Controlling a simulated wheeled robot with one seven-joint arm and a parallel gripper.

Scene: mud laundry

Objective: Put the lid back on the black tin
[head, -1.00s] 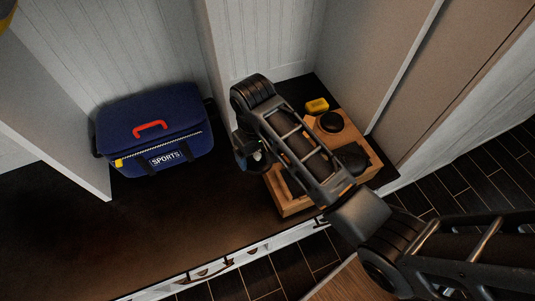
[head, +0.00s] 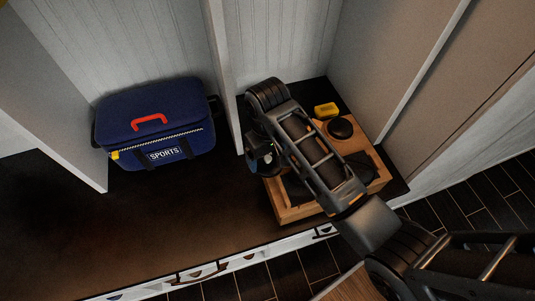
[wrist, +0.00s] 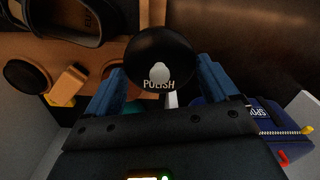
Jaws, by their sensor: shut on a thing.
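My gripper (wrist: 160,85) is shut on a round black lid (wrist: 160,45) marked "POLISH" with a pale emblem, its face toward the wrist camera. A black round thing (wrist: 25,77), possibly the black tin, lies at the left of the wrist view. In the head view it sits in the back of the wooden box (head: 296,213), as a dark disc (head: 340,128). A reddish round edge (wrist: 112,70) shows partly behind the lid; I cannot tell what it is. In the head view, my arm mostly hides the gripper and the lid.
A blue sports bag (head: 155,130) stands left beyond a white divider (head: 222,80). The dark bench (head: 130,220) is clear in front.

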